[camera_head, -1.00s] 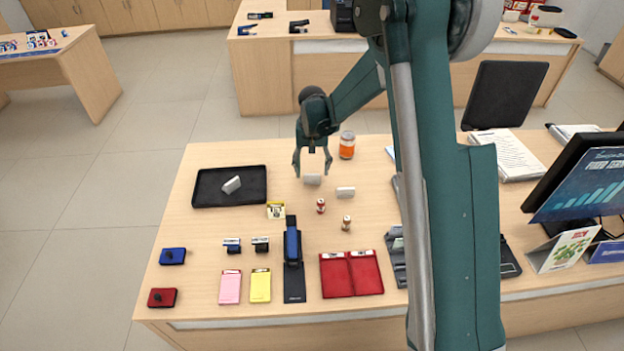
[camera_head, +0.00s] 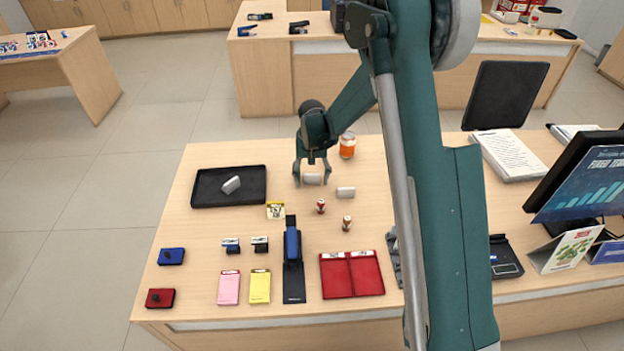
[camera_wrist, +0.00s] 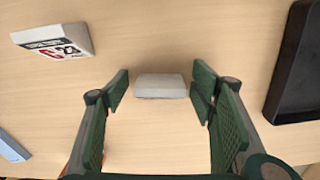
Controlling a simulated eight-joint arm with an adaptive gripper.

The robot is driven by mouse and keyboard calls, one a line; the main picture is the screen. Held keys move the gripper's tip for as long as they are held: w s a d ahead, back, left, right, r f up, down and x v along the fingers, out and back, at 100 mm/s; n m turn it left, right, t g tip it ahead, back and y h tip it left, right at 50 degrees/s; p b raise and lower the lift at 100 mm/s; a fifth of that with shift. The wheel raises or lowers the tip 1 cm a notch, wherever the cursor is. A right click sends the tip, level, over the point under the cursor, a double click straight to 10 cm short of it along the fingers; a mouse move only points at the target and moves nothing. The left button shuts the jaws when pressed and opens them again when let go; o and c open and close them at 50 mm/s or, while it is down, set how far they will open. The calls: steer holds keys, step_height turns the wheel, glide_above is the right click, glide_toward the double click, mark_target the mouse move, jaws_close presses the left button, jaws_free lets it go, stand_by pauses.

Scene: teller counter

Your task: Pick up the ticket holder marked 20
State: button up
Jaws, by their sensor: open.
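A small white ticket holder (camera_head: 312,179) stands on the counter between the fingers of my gripper (camera_head: 311,183). In the wrist view the same holder (camera_wrist: 161,86) sits between the two open green fingers, with a gap on each side. Its visible face is blank, so its number is hidden. A second white holder (camera_head: 345,192) stands just to the right; in the wrist view this holder (camera_wrist: 52,40) shows a red letter and black digits, perhaps 23. A third white holder (camera_head: 231,185) lies tilted on the black tray (camera_head: 205,202); its number is not readable.
An orange-labelled jar (camera_head: 347,147) stands behind and right of my gripper. A blue stapler (camera_head: 292,245), notepads and a red folder (camera_head: 351,275) lie nearer. Bare counter separates the tray from my gripper.

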mark_target(312, 175)
steer(key=shift+c, duration=0.2)
steer(key=c, duration=0.9)
steer(key=shift+r, duration=0.1)
steer(key=shift+c, duration=0.2)
steer(key=shift+r+p, duration=0.9)
steer(key=shift+r, duration=4.05)
